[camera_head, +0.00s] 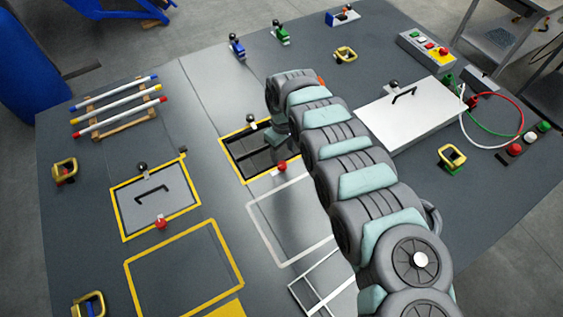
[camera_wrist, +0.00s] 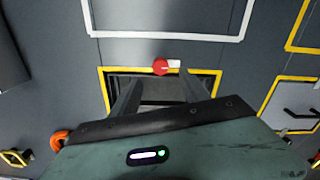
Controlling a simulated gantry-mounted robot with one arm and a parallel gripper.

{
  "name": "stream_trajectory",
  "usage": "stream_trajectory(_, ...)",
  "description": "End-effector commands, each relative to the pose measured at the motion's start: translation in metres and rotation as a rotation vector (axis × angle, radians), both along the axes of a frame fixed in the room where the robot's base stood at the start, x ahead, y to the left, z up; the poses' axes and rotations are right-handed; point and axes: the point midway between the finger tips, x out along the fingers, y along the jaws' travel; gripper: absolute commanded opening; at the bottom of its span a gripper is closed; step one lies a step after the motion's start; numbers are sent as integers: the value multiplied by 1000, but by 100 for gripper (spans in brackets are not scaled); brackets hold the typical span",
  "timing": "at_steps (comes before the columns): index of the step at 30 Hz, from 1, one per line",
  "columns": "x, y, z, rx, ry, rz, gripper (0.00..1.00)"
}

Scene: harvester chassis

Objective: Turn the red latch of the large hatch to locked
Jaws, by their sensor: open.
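A red latch (camera_head: 282,166) sits on the near yellow edge of a dark framed opening (camera_head: 232,158) in the middle of the table. In the wrist view the red latch (camera_wrist: 160,67) has a pale part on its right side. My gripper (camera_wrist: 158,79) is open and empty there, its fingers reaching over the opening on either side of the latch, apart from it as far as I can tell. In the head view my arm hides most of the gripper. A black knob (camera_head: 250,118) sits on the opening's far edge. Whether a lid fills the opening is unclear.
A smaller yellow-framed hatch (camera_head: 170,191) with a handle and its own red latch (camera_head: 160,223) lies to the left. A white panel with a handle (camera_head: 404,94) is on the right. Coloured rods (camera_head: 118,105) lie on a rack. White outlines mark bare table nearby.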

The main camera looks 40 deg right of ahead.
Motion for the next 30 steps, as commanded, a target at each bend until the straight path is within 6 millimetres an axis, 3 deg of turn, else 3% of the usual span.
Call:
stream_trajectory(3,0,2,-23,5,2,0,53)
stream_trajectory(13,0,2,-67,4,0,0,53)
stream_trajectory(27,0,0,-76,-1,0,-1,53)
stream_trajectory(30,0,0,-76,0,-1,-1,45)
